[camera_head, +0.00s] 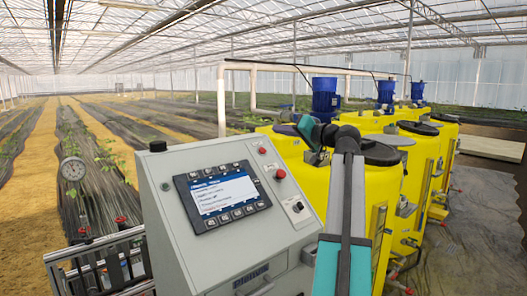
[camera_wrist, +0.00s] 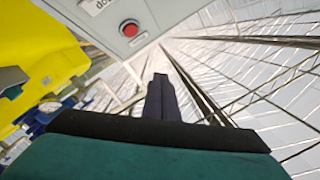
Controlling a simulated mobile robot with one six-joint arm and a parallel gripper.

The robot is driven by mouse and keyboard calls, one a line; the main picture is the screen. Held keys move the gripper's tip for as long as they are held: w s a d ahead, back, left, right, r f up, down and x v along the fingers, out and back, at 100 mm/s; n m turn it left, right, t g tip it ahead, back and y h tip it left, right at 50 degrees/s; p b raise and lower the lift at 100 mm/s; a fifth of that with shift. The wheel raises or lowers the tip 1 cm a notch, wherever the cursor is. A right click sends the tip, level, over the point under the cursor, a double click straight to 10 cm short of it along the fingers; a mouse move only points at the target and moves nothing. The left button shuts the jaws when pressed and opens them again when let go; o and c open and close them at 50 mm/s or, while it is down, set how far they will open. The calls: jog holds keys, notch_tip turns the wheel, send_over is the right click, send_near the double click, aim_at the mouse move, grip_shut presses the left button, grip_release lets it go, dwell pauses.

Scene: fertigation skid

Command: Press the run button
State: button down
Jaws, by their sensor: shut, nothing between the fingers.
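A grey control panel (camera_head: 215,255) stands in the middle of the head view. It has a lit screen (camera_head: 223,192) with a row of keys along its lower edge. On the panel's right are a red button (camera_head: 280,174), a smaller red one (camera_head: 262,151) near the top edge and a dark knob (camera_head: 297,206). I cannot read which control is the run button. In the wrist view, a red button (camera_wrist: 129,28) sits near a partly cut-off label. My gripper (camera_wrist: 160,79) is shut and empty, apart from the panel face. In the head view it is right of the panel, above its top edge.
Yellow tanks (camera_head: 302,165) with blue motors (camera_head: 325,98) stand close behind and right of the panel. A white pipe (camera_head: 222,98) rises behind it. Crop rows fill the left background.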

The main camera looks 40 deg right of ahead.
aim_at(262, 151)
jog(key=shift+w+d+f, duration=0.1)
jog(key=shift+d+f, duration=0.05)
jog(key=shift+w+d+f+b, duration=0.1)
jog(key=shift+w+f+b, duration=0.65)
jog(key=shift+w+f, duration=0.75)
jog(key=shift+w+d+f+b, duration=0.1)
jog(key=shift+w+f+b, duration=0.65)
jog(key=shift+w+f, duration=0.7)
jog(key=shift+s+f, duration=0.2)
jog(key=shift+w+f+b, duration=0.55)
jog(key=shift+f+b, duration=0.05)
jog(key=shift+b, duration=0.2)
dwell(1.2)
jog(key=shift+s+r, duration=0.5)
jog(key=shift+r, duration=0.1)
jog(key=shift+s+r, duration=0.1)
dwell(0.5)
